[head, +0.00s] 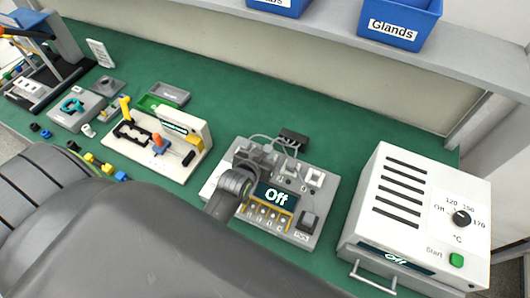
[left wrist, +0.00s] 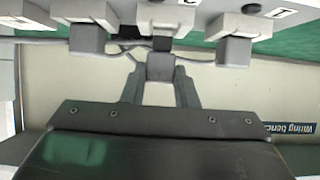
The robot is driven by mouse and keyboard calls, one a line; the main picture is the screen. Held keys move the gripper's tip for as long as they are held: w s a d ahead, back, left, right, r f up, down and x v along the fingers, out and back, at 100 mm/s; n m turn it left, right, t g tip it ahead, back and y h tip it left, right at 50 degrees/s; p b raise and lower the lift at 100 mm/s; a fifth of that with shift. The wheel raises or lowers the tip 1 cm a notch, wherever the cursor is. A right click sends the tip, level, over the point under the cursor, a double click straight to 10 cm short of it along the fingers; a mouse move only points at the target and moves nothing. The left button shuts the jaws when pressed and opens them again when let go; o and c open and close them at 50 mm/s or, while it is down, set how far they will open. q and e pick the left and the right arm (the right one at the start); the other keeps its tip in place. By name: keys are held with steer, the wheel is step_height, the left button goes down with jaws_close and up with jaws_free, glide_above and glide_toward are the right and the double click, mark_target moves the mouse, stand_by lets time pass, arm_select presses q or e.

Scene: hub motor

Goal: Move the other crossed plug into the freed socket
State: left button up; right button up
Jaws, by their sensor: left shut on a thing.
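The grey tester (head: 300,232) has an "Off" display and a row of pale socket blocks along its back. My left gripper (head: 250,160) is over the tester's back left part and hides some of the sockets. In the left wrist view its fingers (left wrist: 160,88) are shut on a grey plug (left wrist: 160,67), in line with the middle socket block (left wrist: 168,18); a dark gap shows between them. One grey plug (left wrist: 88,39) sits at the left block, another grey plug (left wrist: 235,50) at the right block. Cables run behind them. My right gripper is out of view.
A white oven (head: 415,215) with a dial stands right of the tester. A black cable box (head: 293,138) lies behind it. A white fixture (head: 165,140) stands to the left. Blue bins (head: 400,22) sit on a shelf above. Green bench behind the tester is mostly clear.

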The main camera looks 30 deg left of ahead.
arm_select(q)
steer(key=shift+f+b, duration=0.65)
steer(key=shift+f, duration=0.4)
steer(key=o, duration=1.1)
steer(key=shift+c, duration=0.2)
